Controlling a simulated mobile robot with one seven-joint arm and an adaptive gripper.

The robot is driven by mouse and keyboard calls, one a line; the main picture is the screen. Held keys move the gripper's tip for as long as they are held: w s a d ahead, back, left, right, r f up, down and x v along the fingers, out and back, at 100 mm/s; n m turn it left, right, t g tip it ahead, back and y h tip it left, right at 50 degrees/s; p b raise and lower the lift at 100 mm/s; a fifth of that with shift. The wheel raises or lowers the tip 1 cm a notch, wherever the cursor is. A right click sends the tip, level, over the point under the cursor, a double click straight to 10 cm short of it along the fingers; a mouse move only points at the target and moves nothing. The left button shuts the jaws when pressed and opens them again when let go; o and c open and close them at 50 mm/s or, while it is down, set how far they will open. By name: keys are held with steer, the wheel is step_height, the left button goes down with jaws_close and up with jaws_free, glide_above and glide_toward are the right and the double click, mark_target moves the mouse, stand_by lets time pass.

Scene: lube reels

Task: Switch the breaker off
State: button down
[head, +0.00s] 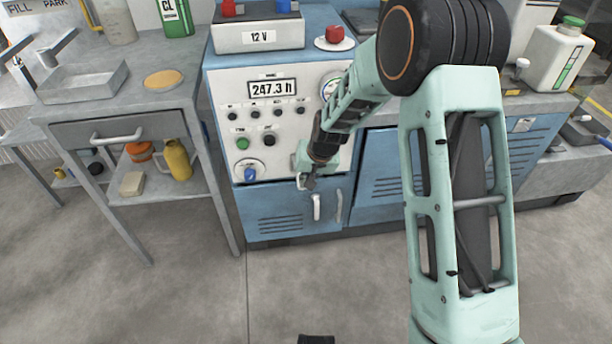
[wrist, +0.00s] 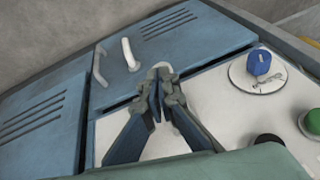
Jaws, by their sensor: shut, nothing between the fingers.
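The white control panel (head: 283,97) is on the front of the blue machine, with a blue rotary knob (head: 250,173) on a round pale plate at its lower left. No label that I can read names the breaker, so I cannot tell which control it is. In the wrist view the blue knob (wrist: 259,63) is to the right, apart from my gripper (wrist: 160,78). My gripper is shut and empty at the panel's lower edge, near the blue doors. It also shows in the head view (head: 306,182), right of the knob. My wrist hides part of the panel's right side.
A green button (head: 242,143), a black button (head: 266,141) and several small dark knobs are on the panel. A red mushroom button (head: 335,34) is on top. Door handles (head: 317,207) protrude below my gripper. A grey workbench (head: 120,100) stands left. The floor in front is clear.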

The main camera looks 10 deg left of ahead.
steer(key=shift+f, duration=0.3)
steer(key=shift+r, duration=0.1)
steer(key=shift+r+p, duration=0.5)
steer(key=shift+r, duration=0.25)
